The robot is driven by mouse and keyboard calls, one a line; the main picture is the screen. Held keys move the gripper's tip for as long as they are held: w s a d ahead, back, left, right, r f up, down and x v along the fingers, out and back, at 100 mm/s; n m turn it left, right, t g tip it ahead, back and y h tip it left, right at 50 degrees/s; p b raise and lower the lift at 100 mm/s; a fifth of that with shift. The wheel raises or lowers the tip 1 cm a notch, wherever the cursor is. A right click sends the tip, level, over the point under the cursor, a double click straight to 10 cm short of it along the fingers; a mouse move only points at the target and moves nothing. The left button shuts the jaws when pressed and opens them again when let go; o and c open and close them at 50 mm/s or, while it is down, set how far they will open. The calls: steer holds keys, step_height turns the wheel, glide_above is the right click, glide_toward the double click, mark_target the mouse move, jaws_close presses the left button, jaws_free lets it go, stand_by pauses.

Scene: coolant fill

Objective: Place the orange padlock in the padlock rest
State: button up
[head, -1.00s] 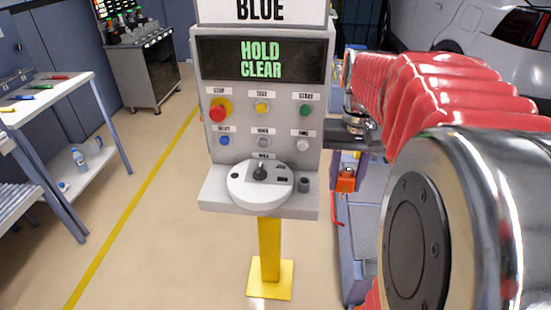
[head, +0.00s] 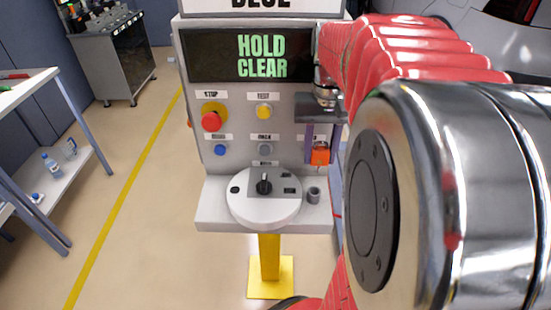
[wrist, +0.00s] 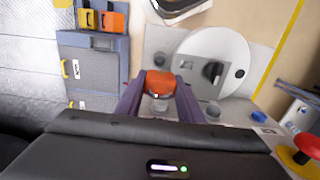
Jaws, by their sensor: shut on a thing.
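The orange padlock (head: 320,153) is between the fingers of my gripper (head: 318,140), in front of the right side of the grey control panel (head: 190,105). In the wrist view the padlock (wrist: 160,82) sits between the two finger ends, and my gripper (wrist: 160,92) is shut on it. A small grey cup (head: 313,195), which looks like the padlock rest, stands on the panel's shelf, right of the white disc. The padlock hangs above it in the head view, apart from it. In the wrist view the cup (wrist: 159,58) shows just beyond the padlock.
The white disc (head: 255,212) with a black knob (head: 264,184) is beside the cup. A red stop button (head: 211,121) and other buttons are on the panel face. My arm hides the panel's right edge. A blue-grey unit (wrist: 92,70) stands left in the wrist view.

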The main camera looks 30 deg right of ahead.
mark_target(318, 172)
steer(key=shift+s+f, duration=0.1)
steer(key=shift+f, duration=3.05)
steer(key=shift+f, duration=0.1)
steer(key=shift+f, duration=1.8)
steer(key=o, duration=1.2)
step_height(318, 172, up, 12)
steer(key=shift+r, duration=0.1)
